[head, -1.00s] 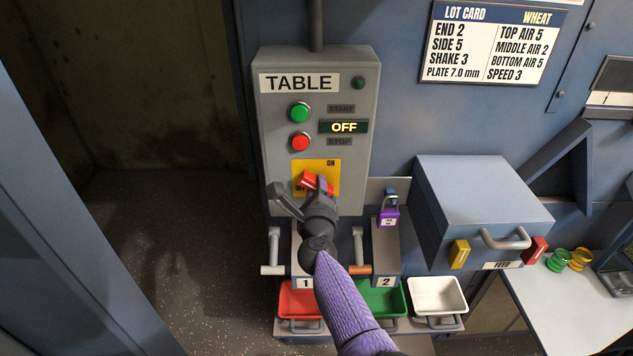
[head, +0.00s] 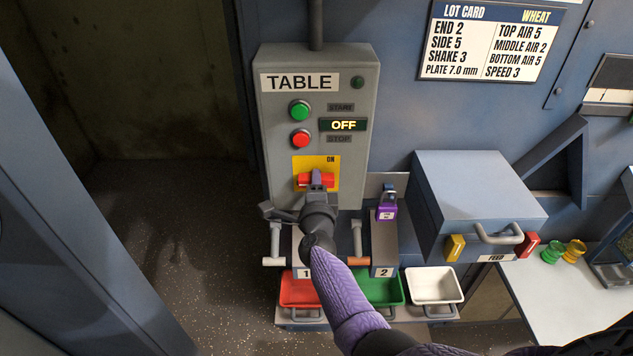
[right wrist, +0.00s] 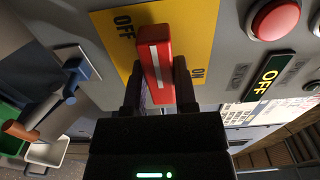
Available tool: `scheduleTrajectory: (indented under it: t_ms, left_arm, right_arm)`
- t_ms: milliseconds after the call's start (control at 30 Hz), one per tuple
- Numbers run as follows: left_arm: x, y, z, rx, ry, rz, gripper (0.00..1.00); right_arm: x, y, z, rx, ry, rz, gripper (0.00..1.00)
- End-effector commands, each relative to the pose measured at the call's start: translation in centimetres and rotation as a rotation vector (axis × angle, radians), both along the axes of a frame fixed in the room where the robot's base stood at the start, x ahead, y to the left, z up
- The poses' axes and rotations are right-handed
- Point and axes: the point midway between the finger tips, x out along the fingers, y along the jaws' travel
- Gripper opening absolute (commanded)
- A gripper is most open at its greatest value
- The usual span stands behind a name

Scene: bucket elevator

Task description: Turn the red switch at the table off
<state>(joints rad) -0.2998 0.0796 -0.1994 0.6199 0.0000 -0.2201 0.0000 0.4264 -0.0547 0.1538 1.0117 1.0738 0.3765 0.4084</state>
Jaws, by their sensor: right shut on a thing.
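The red switch (head: 304,180) sits on a yellow plate (head: 330,164) low on the grey TABLE control box (head: 350,85). Its red handle lies about level in the head view. ON is printed at the plate's upper right there. The right wrist view shows the red handle (right wrist: 154,62) with a white stripe, and the OFF print near its far end. My right gripper (head: 317,181) is shut on the handle, one finger on each side; it also shows in the right wrist view (right wrist: 161,85). The box's display (head: 343,125) reads OFF. My left gripper is not in view.
A green button (head: 300,109) and a red button (head: 301,139) are above the switch. A purple padlock (head: 386,211) hangs to the right, beside the blue FEED box (head: 480,190). Red (head: 298,290), green (head: 385,290) and white (head: 434,285) trays are below.

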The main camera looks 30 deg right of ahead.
Motion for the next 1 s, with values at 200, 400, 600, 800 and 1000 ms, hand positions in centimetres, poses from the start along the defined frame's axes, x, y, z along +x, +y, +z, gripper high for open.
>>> scheduleTrajectory:
  t_ms: [200,400,600,800,1000]
  left_arm:
    - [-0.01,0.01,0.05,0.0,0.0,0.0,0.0]
    - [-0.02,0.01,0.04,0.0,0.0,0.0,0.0]
    - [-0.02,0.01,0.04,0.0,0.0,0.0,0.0]
    - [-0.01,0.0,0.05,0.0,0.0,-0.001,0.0]
    - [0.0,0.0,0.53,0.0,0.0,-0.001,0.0]
  right_arm:
    - [-0.04,0.04,-0.13,-0.014,0.01,0.001,0.0]
    - [-0.04,0.04,-0.14,-0.014,0.01,0.001,0.0]
    - [-0.04,0.04,-0.13,-0.014,0.01,0.001,0.56]
    - [-0.02,0.02,-0.07,-0.013,0.007,0.0,0.71]
    - [-0.44,0.22,0.11,-0.013,0.007,0.0,0.71]
